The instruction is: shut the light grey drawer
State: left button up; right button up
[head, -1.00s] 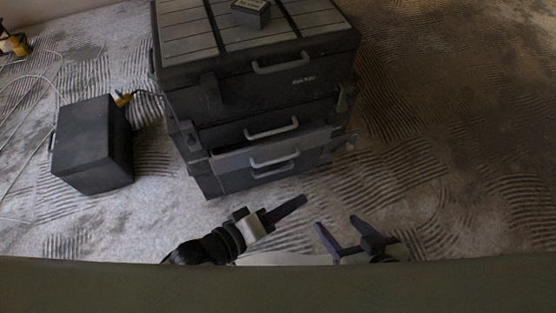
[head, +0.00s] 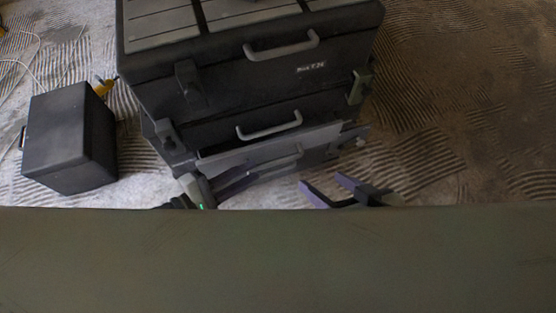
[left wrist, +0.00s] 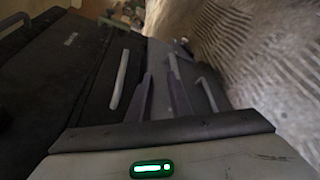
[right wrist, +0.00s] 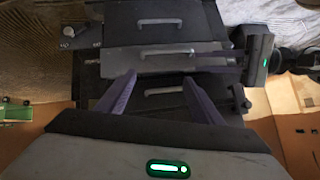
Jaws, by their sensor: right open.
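The light grey drawer (head: 306,137) is low in a dark drawer chest (head: 225,75) and sticks out from its front. Its front and bar handle also show in the right wrist view (right wrist: 120,63). My left gripper (head: 256,178) is at the left of the drawer front, its fingers pointing right across it. In the left wrist view its fingers (left wrist: 161,90) are apart with nothing clearly held; contact with the drawer cannot be told. My right gripper (head: 322,184) is open and empty, in front of the chest, at the right. Its fingers (right wrist: 160,90) point toward the lower drawers.
Dark drawers with bar handles (head: 269,125) lie above the light grey one, and another handle (right wrist: 165,91) is below it. A black box (head: 70,138) stands on the ridged floor at the left. The floor right of the chest is clear.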

aim_at(273, 165)
pick_arm(q)
jog(key=w+d+f+b, duration=0.1)
jog(key=w+d+f, duration=0.1)
jog(key=w+d+f+b, duration=0.2)
jog(key=d, duration=0.1)
jog(key=w+d+f+b, duration=0.1)
jog(key=w+d+b, duration=0.1)
jog(key=d, duration=0.1)
jog(key=shift+f, duration=0.4)
pick_arm(e)
jog(key=a, duration=0.1)
jog(key=a+r+y, duration=0.2)
jog(key=shift+w+a+n, duration=0.2)
jog(key=shift+a+n, duration=0.1)
pick_arm(q)
grip_shut()
